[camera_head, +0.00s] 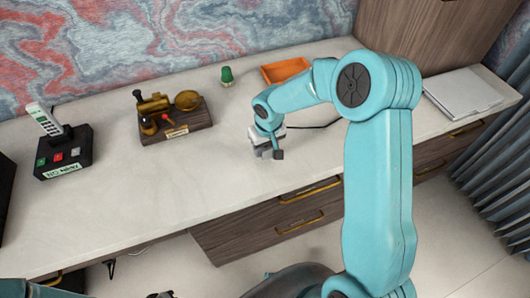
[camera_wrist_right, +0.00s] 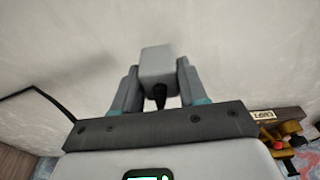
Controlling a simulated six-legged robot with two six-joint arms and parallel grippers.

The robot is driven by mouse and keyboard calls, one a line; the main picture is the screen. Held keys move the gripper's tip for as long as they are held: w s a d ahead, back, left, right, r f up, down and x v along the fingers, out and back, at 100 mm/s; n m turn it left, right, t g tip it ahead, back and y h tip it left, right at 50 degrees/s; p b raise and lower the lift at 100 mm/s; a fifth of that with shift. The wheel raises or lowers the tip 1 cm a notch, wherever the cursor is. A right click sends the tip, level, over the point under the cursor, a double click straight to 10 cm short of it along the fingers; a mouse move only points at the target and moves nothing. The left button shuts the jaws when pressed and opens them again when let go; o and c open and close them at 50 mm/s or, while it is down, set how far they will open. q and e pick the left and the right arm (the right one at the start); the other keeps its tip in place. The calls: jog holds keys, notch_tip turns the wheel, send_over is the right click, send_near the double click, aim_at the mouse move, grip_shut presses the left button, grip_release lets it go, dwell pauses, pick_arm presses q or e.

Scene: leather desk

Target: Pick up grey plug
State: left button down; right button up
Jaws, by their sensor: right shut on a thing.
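The grey plug (camera_wrist_right: 157,66) is a small light grey block between the two fingers of my right gripper (camera_wrist_right: 157,82) in the right wrist view. A short dark stub shows at its near end. In the head view my right gripper (camera_head: 268,153) points down over the desk near its front edge, and its fingers mostly hide the plug. The right gripper is shut on the plug. I cannot tell if the plug touches the desk top. My left gripper cannot be made out; only a bit of the left arm shows at the bottom left corner of the head view.
The pale desk (camera_head: 115,205) is clear left of my right gripper. A wooden stand with brass parts (camera_head: 175,133), a black box with a phone-like device (camera_head: 64,158), a green item (camera_head: 227,76) and an orange tray (camera_head: 288,70) stand behind. A dark cable (camera_wrist_right: 42,97) runs nearby.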

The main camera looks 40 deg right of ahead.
notch_tip(320, 180, up, 16)
jog(key=shift+r, duration=0.15)
jog(key=s+a+f+n, duration=0.1)
jog(key=s+a+f, duration=0.2)
jog(key=a+f, duration=0.5)
jog(key=a, duration=0.3)
jog(key=shift+a+f+n, duration=0.15)
jog(key=shift+f+n, duration=0.15)
jog(key=shift+f, duration=0.05)
jog(key=shift+s, duration=0.2)
